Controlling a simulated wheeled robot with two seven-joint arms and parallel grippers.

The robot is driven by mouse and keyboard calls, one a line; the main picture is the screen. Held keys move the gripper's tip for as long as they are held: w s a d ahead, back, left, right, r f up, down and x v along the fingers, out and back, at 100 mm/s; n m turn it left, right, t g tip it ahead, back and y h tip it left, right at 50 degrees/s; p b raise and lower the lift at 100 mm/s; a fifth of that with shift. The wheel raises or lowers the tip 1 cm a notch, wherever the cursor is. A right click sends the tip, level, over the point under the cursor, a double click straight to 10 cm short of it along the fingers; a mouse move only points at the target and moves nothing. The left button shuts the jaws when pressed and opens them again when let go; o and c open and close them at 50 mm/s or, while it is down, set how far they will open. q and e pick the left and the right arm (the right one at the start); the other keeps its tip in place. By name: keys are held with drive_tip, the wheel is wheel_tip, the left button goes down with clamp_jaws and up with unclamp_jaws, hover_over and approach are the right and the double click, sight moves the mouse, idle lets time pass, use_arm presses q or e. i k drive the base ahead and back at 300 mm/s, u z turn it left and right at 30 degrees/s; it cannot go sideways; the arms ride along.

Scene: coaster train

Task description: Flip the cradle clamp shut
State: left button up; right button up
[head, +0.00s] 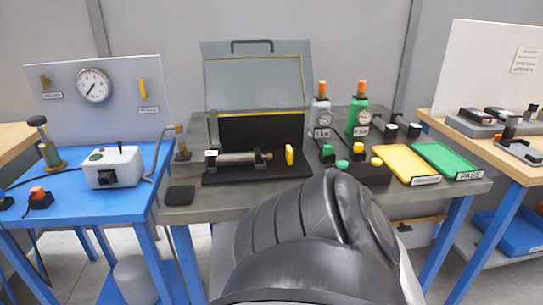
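A cradle (222,175) sits on the grey middle bench with a metal cylinder (237,158) lying across it. The cylinder has a brass-coloured end at its right. A yellow upright lever (289,155), which looks like the clamp handle, stands just right of that end. I cannot tell from this distance whether the clamp bears on the cylinder. Neither gripper shows in the head view. A large dark part of my own body fills the lower middle and hides the front of the bench.
A raised clear lid (257,82) stands behind the cradle. A black pad (180,195) lies at the left front. A blue bench (75,200) adjoins at left.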

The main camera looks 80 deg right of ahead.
sight(213, 114)
drive_tip(key=z, duration=2.3)
drive_tip(key=k, duration=0.5)
drive_tip(key=u, duration=1.1)
drive_tip(key=i, duration=0.85)
drive_tip(key=z, duration=1.8)
drive_tip(key=i, duration=0.35)
drive_tip(key=u, duration=0.1)
